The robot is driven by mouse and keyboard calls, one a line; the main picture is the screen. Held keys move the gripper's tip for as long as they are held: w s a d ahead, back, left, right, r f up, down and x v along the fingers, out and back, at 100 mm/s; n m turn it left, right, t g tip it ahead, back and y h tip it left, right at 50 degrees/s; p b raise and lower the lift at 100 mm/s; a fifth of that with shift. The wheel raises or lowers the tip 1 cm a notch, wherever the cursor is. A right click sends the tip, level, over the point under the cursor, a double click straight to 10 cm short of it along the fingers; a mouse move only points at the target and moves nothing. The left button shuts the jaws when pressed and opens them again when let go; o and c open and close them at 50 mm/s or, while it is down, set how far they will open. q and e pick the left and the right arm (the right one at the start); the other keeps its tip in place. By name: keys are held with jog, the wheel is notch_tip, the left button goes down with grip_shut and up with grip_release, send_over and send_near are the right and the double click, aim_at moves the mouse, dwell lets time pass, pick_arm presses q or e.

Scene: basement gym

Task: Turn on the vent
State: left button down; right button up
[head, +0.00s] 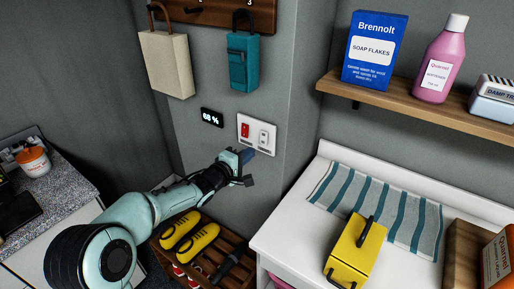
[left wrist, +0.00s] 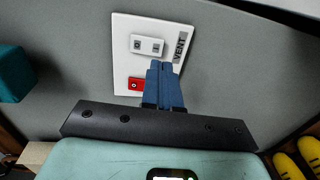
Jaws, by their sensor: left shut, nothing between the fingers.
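A white switch plate (head: 257,134) is on the grey wall in the middle of the head view. It carries a red switch (head: 245,130) on the left and a white switch (head: 264,138) on the right. In the left wrist view the white switch (left wrist: 147,44) lines up with a label reading VENT (left wrist: 181,46); the red switch (left wrist: 135,84) is partly hidden by my fingers. My left gripper (head: 246,156) is shut and empty, at the plate's lower edge. Its blue fingertips (left wrist: 162,64) overlap the plate in the wrist view; I cannot tell whether they touch. My right gripper is not in view.
A display (head: 212,117) reading 68 % is left of the plate. A beige bag (head: 166,64) and a teal one (head: 243,62) hang above. A wooden shelf (head: 400,96) and white counter (head: 285,238) stand right. Yellow shoes (head: 190,237) rest on a slatted rack below.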

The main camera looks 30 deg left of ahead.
aim_at(262, 144)
pick_arm(q)
jog(key=w, duration=0.5)
jog(key=shift+w+d+f, duration=0.1)
jog(key=shift+d+f, duration=0.1)
jog(key=shift+f, duration=0.15)
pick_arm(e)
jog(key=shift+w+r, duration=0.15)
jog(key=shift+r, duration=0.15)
